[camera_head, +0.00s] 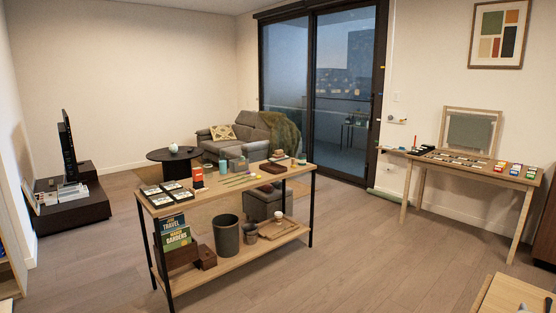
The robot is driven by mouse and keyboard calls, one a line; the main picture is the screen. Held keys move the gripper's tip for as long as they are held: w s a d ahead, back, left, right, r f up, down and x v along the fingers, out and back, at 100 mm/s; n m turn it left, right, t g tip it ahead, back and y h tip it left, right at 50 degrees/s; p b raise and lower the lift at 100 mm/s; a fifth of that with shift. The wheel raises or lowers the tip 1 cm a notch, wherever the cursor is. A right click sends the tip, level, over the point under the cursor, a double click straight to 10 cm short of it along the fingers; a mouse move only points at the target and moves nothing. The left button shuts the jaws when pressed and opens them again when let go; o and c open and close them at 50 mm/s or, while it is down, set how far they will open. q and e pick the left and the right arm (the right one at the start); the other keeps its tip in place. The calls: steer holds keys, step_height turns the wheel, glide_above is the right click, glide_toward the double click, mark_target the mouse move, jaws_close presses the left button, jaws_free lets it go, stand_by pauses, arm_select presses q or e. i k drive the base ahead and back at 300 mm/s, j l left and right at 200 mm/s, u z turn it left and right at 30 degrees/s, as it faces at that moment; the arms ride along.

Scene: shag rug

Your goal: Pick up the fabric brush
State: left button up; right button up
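I cannot pick out a fabric brush for certain at this distance. Many small items lie on the wood-topped console table (222,203) in the middle and on the desk (436,162) at the right. They are too small to tell apart fully. Neither my left nor my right gripper is in view.
The grey sofa (213,149) and round black table (159,155) stand behind the console. A low dark TV stand (88,212) is at the left. A wooden tabletop (505,294) juts in at bottom right. Wooden floor (350,245) lies clear between console and desk.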

mark_target(279, 153)
steer(key=i+j+u, duration=0.1)
steer(key=i+j, duration=0.65)
steer(key=i, duration=0.15)
steer(key=i+z, duration=0.2)
steer(key=i, duration=0.2)
steer(key=i+j+z, duration=0.45)
steer(key=i, duration=0.3)
steer(key=i+l+z, duration=0.3)
steer(key=i+z, duration=0.15)
steer(key=i, duration=0.6)
steer(key=i+z, duration=0.5)
steer(key=i, duration=0.5)
steer(key=i+u, duration=0.45)
steer(key=i+l+u, duration=0.2)
steer(key=i+u, duration=0.25)
steer(key=i, duration=0.15)
steer(key=i+l+u, duration=0.45)
steer(key=i+j, duration=0.05)
